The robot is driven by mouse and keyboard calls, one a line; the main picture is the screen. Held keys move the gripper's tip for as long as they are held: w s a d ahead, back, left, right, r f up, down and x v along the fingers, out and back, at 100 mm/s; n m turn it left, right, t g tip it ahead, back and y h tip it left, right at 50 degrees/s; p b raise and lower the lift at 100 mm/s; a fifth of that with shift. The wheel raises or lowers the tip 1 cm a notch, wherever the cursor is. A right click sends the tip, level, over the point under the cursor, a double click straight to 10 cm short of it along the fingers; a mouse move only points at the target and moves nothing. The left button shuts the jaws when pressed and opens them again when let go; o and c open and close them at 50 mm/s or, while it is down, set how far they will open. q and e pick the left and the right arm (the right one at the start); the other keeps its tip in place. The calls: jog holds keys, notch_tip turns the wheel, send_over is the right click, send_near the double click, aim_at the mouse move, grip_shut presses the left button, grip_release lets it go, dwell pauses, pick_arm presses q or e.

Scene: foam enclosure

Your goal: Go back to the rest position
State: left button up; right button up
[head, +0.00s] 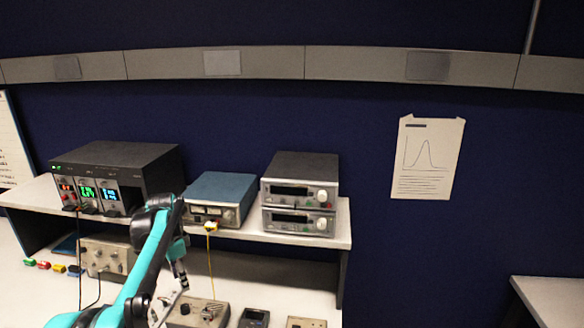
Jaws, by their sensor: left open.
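My left arm, teal and black, comes in from the lower left and bends over the bench. My left gripper (168,306) hangs below its wrist at the bottom of the head view, to the left of a beige box with knobs (200,312). It is open, and I see nothing held between its fingers. Whether it touches the beige box I cannot tell. My right gripper is not in view.
A shelf (262,240) over the bench carries a black power supply (125,165), a blue-topped meter (220,190) and two stacked grey instruments (300,192). Cables hang down. Colored connectors (45,265) lie at left. Another white table (555,298) stands at right.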

pick_arm(q)
jog(key=s+d+r+n+t+b, duration=0.1)
jog(key=s+d+r+n+t, duration=0.2)
jog(key=s+d, duration=0.45)
jog(key=s+d+f+n+t+b, duration=0.1)
jog(key=s+d+f+n+t, duration=0.1)
jog(key=s+d, duration=0.4)
jog(key=s+d+f+n+t+b, duration=0.1)
jog(key=s+d+f+n, duration=0.3)
jog(key=s, duration=1)
notch_tip(320, 180, down, 3)
jog(key=shift+s+d+r+t+b, duration=0.15)
jog(key=shift+d+t+b, duration=0.4)
jog(key=shift+d, duration=0.65)
